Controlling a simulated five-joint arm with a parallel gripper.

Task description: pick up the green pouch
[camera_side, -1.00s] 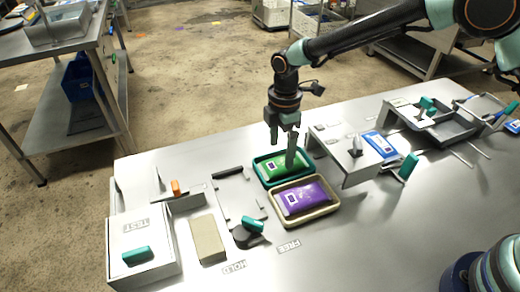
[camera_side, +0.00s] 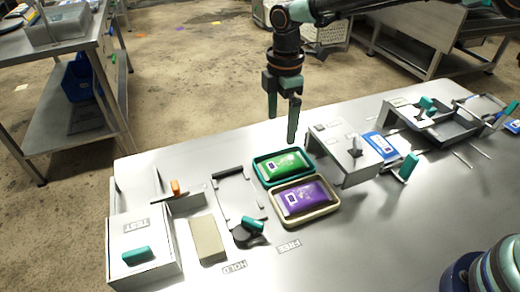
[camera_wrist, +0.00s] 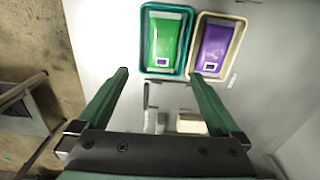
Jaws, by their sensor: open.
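The green pouch (camera_side: 286,163) lies flat in a teal-rimmed tray (camera_side: 258,172) in the middle of the steel table. In the wrist view the green pouch (camera_wrist: 166,40) lies ahead of the fingers, beyond their tips. My gripper (camera_side: 282,127) is open and empty, raised above and behind the tray in the side view. In the wrist view my gripper (camera_wrist: 158,75) shows its two green fingers spread wide, with nothing between them.
A purple pouch (camera_side: 305,198) lies in a beige tray (camera_side: 336,207) touching or close beside the teal one. A metal stand (camera_side: 343,165) with a blue pouch (camera_side: 379,146) is to the right. A black-handled frame (camera_side: 226,173), beige block (camera_side: 208,240) and white box (camera_side: 143,262) are to the left.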

